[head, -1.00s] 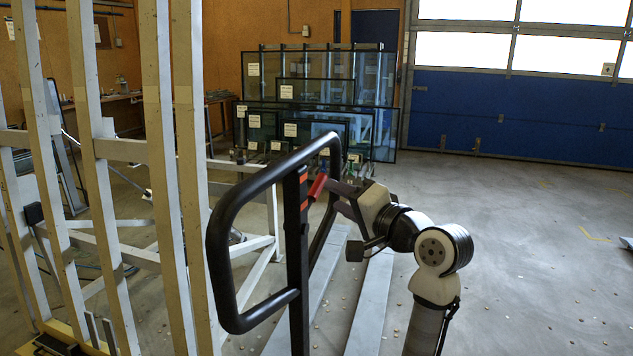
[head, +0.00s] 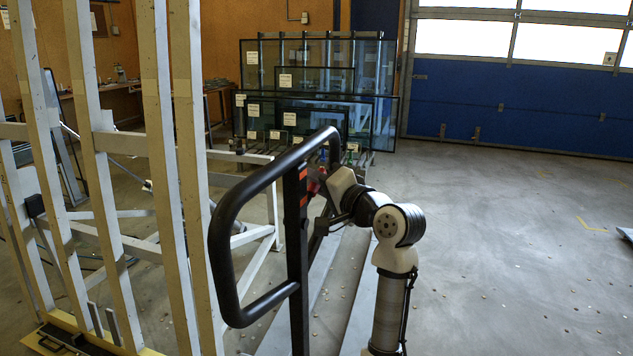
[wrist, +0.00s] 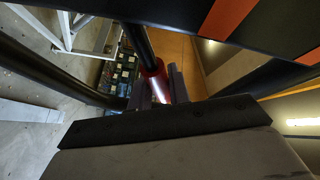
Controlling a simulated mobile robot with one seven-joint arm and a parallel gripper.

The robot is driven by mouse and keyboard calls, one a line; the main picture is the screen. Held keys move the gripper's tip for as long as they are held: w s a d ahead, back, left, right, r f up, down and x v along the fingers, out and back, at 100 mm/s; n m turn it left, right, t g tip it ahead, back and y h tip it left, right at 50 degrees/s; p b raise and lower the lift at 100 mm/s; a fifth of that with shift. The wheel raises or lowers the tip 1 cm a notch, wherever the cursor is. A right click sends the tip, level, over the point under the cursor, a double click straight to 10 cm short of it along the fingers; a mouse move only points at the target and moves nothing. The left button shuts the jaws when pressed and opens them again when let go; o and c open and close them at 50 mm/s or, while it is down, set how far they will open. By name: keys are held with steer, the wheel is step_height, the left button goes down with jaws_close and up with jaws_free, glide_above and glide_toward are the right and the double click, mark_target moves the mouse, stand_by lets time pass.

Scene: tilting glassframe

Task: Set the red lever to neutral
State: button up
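The red lever (wrist: 157,84) shows between my gripper's two dark fingers in the wrist view, running up to a black bar. In the head view only a small part of the lever (head: 313,187) shows, beside the black upright post with orange-red marks (head: 303,200). My gripper (wrist: 159,90) has its fingers close together, one on each side of the lever, and looks shut on it. In the head view my gripper (head: 325,190) is behind and right of the post, its fingers partly hidden. The exact contact on the lever is small and dark.
A black looped handle (head: 222,250) stands left of the post, close to my gripper. Pale upright frame beams (head: 180,170) fill the left. Glass panes (head: 310,100) stand at the back. The floor (head: 510,250) to the right is mostly clear.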

jaws_close()
steer(key=p, duration=0.1)
steer(key=m+p, duration=0.1)
steer(key=p, duration=0.1)
steer(key=shift+w+f+g, duration=0.25)
steer(key=shift+f+g, duration=0.05)
steer(key=shift+f, duration=0.05)
steer(key=shift+d+f+m+g+h+p, duration=0.1)
steer(key=shift+f+m+g+h+p, duration=0.2)
steer(key=shift+f+m+p, duration=0.7)
steer(key=shift+w+f+m+g+p, duration=0.1)
steer(key=shift+f+m+g+p, duration=0.25)
steer(key=shift+f+p, duration=0.35)
steer(key=shift+r, duration=0.15)
steer(key=o, duration=0.6)
jaws_free()
steer(key=shift+o, duration=0.2)
steer(key=b+v, duration=0.3)
steer(key=v, duration=1.1)
steer(key=shift+b, duration=0.35)
